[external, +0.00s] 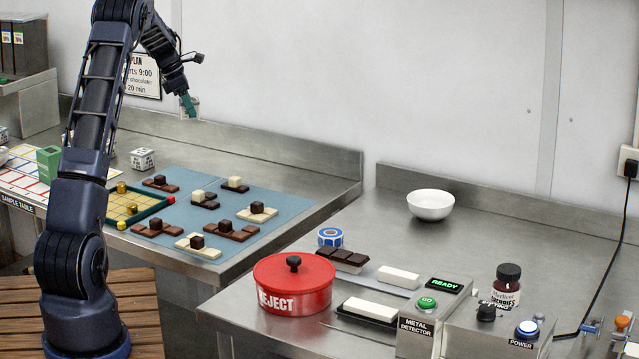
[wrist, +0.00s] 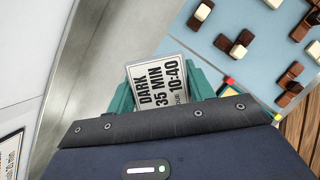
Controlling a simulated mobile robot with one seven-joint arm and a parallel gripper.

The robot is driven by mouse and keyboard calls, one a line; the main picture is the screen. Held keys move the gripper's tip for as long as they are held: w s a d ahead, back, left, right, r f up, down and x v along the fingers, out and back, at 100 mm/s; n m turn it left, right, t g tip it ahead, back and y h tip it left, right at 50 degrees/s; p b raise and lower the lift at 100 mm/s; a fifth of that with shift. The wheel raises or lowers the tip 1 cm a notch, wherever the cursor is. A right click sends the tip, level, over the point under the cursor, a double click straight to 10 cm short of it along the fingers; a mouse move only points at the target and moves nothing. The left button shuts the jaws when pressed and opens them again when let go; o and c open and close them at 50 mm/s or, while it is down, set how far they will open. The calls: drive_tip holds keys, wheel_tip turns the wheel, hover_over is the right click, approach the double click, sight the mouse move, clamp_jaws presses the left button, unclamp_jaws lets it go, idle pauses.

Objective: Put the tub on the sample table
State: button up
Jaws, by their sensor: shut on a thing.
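My gripper (external: 187,104) is raised above the back of the left counter, with teal fingers shut on a small pale tub (external: 194,101). In the wrist view the tub's label (wrist: 157,84) reads "DARK 35 MIN" and "10:40"; it sits between the teal fingers, and the body of the gripper hides its lower part. The sample table (external: 22,206), named on its front edge, is at the far left, partly behind my arm. A sheet with coloured outlines (external: 22,165) lies on it, and a green carton (external: 48,160) stands there.
A similar white tub (external: 143,158) stands on the counter. A blue mat (external: 275,198) bears several chocolate pieces, beside a green-rimmed tray (external: 160,212) with gold pieces. A red REJECT pot (external: 293,290) and metal detector (external: 420,325) occupy the right counter.

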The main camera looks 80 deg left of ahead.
wheel_tip(320, 180, down, 18)
drive_tip(key=shift+f, duration=0.1)
idle(0.5)
drive_tip(key=shift+f, duration=0.15)
drive_tip(key=o, duration=1)
drive_tip(key=v, duration=1.2)
drive_tip(key=shift+r, duration=0.25)
